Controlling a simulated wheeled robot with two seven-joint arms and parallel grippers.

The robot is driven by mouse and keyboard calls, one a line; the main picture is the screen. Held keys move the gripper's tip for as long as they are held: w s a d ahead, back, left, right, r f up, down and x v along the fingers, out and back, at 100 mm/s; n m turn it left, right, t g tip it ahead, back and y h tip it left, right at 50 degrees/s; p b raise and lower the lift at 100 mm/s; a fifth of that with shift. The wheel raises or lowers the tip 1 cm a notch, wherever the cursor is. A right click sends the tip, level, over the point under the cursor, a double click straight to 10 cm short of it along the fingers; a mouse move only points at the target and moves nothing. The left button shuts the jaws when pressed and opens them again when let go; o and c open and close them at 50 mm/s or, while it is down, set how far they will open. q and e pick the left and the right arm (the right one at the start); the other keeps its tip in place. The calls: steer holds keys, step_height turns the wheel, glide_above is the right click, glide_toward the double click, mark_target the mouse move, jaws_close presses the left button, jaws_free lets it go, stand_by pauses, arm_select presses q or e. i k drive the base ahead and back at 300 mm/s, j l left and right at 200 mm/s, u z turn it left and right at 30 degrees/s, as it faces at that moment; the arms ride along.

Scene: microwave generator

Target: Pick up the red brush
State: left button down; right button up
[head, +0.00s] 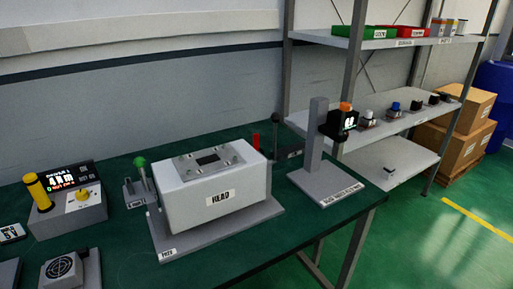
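A small upright red object (256,140) shows just behind the right back corner of the white box labelled HEAD. Its lower part is hidden by the box, and it is too small to tell whether it is the red brush. No other brush shape can be made out. Neither my left nor my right gripper is in view.
The white box (213,201) sits on a grey base on the green table (290,234). A green-knobbed lever (140,163) and a yellow-handled control box (66,207) stand left. A post stand (318,138) stands right. Shelves (405,123) are behind.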

mark_target(255, 136)
steer(key=i+l+u, duration=0.15)
steer(key=l, duration=0.2)
steer(key=i+l+u, duration=0.15)
steer(key=l, duration=0.25)
steer(key=i+l+u, duration=0.15)
steer(key=l, duration=0.25)
steer(key=i+l+u, duration=0.1)
steer(key=l, duration=0.35)
steer(key=i+l+u, duration=0.15)
steer(key=l, duration=0.3)
steer(key=i+l+u, duration=0.15)
steer(key=l, duration=0.3)
steer(key=i+l+u, duration=0.15)
steer(key=l, duration=0.3)
steer(key=k+j+z, duration=0.2)
steer(key=k+z, duration=0.25)
steer(key=k, duration=0.2)
steer(key=k+z, duration=0.4)
steer(key=k, duration=0.3)
